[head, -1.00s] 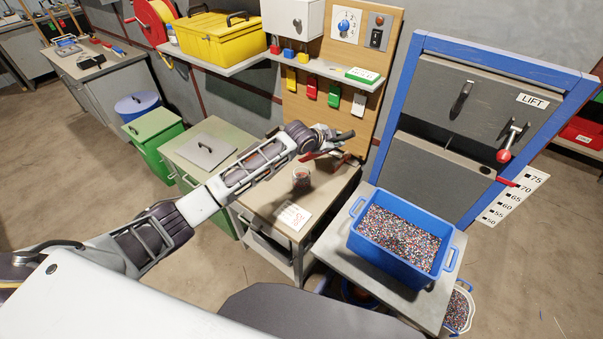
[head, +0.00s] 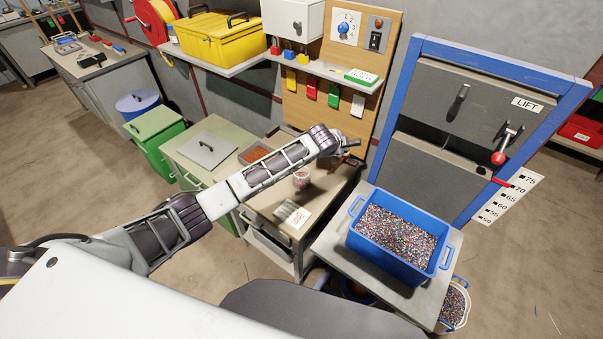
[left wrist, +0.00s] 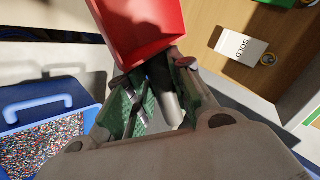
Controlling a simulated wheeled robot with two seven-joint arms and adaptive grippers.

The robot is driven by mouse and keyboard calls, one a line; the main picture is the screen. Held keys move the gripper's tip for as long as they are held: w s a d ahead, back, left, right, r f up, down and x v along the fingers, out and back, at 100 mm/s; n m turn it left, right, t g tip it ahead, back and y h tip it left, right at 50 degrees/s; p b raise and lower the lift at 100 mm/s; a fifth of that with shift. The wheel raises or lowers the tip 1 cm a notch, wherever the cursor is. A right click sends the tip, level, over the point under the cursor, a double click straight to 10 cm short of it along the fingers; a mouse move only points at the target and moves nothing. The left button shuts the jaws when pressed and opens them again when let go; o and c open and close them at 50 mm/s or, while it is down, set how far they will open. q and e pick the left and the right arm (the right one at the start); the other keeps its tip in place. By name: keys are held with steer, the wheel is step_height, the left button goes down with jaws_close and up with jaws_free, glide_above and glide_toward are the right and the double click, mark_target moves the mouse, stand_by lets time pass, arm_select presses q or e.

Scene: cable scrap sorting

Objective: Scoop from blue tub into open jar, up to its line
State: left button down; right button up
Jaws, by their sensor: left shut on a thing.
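The blue tub (head: 350,238) stands on a small table at right, full of mixed coloured granules (head: 398,236). A small clear jar (head: 301,180) stands on the bench left of it, beneath my left arm; reddish, speckled contents show in it, but its line is too small to make out. My left gripper (head: 347,146) is above the bench, right of and beyond the jar. In the left wrist view its green-padded fingers (left wrist: 155,98) are shut on the dark handle of a red scoop (left wrist: 143,28).
The lift frame (head: 400,110) stands behind the tub. A white bucket (head: 456,305) is below.

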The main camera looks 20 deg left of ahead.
arm_select(q)
steer(key=shift+d+f+y, duration=0.2)
steer(key=shift+d+y, duration=0.2)
steer(key=shift+d, duration=0.05)
steer(key=shift+m, duration=0.3)
steer(key=shift+w+d+f+y, duration=0.1)
steer(key=shift+d+f+y, duration=0.1)
steer(key=shift+d+y, duration=0.25)
steer(key=shift+a+r, duration=0.1)
steer(key=shift+r, duration=0.05)
steer(key=shift+r, duration=1.35)
